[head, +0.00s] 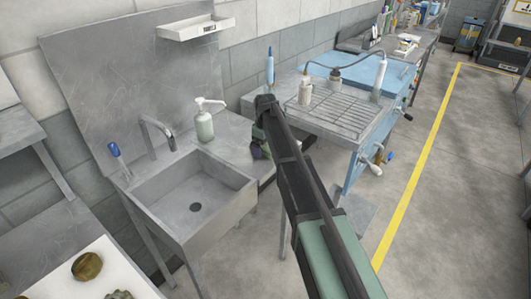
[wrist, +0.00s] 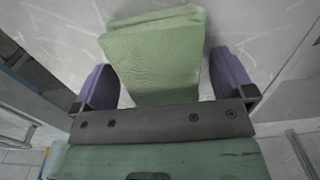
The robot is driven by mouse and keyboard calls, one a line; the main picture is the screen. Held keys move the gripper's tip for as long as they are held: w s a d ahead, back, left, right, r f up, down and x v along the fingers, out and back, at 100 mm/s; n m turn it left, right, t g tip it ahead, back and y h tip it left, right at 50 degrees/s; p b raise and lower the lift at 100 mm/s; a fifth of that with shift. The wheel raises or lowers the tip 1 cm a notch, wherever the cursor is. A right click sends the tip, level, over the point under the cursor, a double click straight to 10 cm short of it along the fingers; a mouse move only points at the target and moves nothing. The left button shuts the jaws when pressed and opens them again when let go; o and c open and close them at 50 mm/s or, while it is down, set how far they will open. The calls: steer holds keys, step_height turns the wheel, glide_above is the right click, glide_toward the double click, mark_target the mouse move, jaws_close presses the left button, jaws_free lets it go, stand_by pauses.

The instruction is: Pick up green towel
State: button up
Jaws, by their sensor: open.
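The green towel (wrist: 155,65) is a folded, light green, thick stack in the wrist view, lying on a grey scratched metal surface. My gripper (wrist: 163,75) is open, with one purple finger on each side of the towel. The left finger is close beside it, and a gap shows at the right finger; I cannot tell whether either touches. In the head view my gripper (head: 261,149) is low at the right end of the sink counter, right of the soap bottle. My arm hides most of that spot, and the towel cannot be made out clearly there.
The sink basin (head: 195,207) is left of my gripper, with a white soap bottle (head: 204,122) and tap (head: 158,132) behind it. A blue workbench (head: 362,75) with a wire rack (head: 335,110) and bottles stands close to the right. Open floor (head: 440,200) lies further right.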

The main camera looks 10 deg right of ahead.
steer(key=c, duration=1.1)
steer(key=shift+r, duration=0.1)
step_height(320, 180, up, 20)
steer(key=p, duration=2)
